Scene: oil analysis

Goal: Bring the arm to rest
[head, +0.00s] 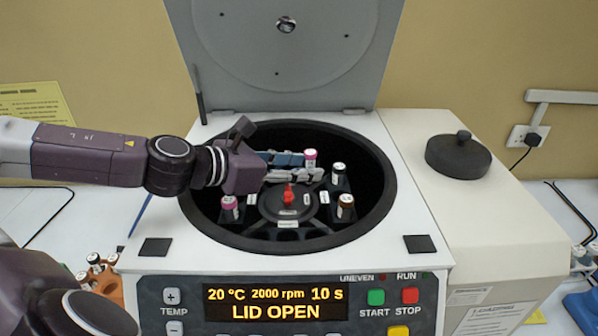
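My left gripper (314,167) reaches in from the left over the open centrifuge bowl (369,205). Its two fingers lie roughly level at the rear of the rotor (288,203), around a pink-capped vial (310,156). The near finger hides the vial's lower part. I cannot tell whether the fingers press on the vial or stand clear of it. More vials sit in the rotor: one black-capped (338,170), one brown-capped (346,202) and another pink-capped (230,205). My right gripper is not in view.
The centrifuge lid (290,50) stands raised behind the bowl. The display (274,302) reads LID OPEN. A beige device with a black knob (458,153) stands to the right. An orange rack (104,284) with vials is at lower left; a blue rack (584,306) is at the right edge.

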